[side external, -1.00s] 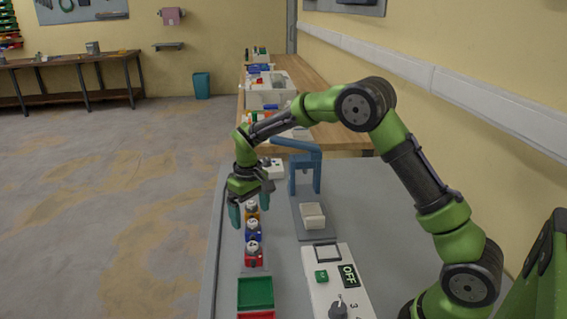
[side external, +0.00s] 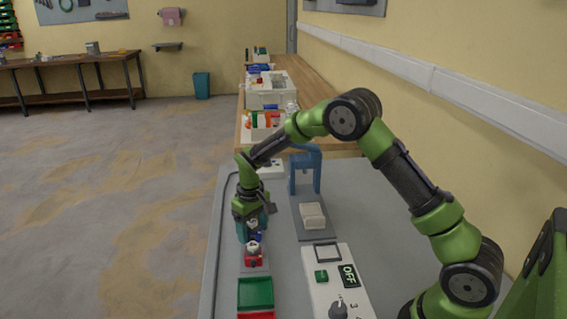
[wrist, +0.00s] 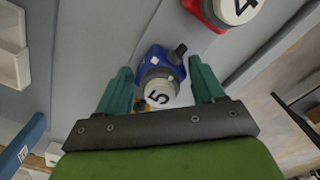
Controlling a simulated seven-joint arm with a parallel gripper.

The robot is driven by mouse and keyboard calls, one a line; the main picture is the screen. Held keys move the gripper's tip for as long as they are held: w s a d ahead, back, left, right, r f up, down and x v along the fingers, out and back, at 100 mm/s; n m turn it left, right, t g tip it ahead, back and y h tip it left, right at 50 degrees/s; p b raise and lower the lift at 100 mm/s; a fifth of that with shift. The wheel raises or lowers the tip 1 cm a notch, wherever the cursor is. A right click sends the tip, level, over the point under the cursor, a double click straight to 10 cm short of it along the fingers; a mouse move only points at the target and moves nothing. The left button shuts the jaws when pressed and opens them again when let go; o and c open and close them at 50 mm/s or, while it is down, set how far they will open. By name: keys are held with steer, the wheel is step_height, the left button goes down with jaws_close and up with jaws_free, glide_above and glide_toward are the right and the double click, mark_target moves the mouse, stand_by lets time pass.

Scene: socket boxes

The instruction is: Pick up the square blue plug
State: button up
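The square blue plug (side external: 256,237) stands in a row on a grey strip, with a white round top marked 5. It shows in the wrist view (wrist: 149,61) between the teal fingertips. My gripper (side external: 256,228) is open, pointing down over it, with one finger on each side. In the wrist view my gripper (wrist: 159,70) shows a gap between the left finger and the plug; contact on the right is unclear. In the side view the fingers partly hide the plug.
A red plug (side external: 253,255) marked 4 (wrist: 238,8) stands just in front of the blue one. A bit of a yellow plug (wrist: 140,105) shows behind. A green tray (side external: 255,293), a white switch panel (side external: 320,290) and a blue arch frame (side external: 305,165) stand nearby.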

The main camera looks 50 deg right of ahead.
steer(key=c, duration=0.6)
steer(key=shift+c, duration=0.2)
steer(key=shift+r, duration=0.1)
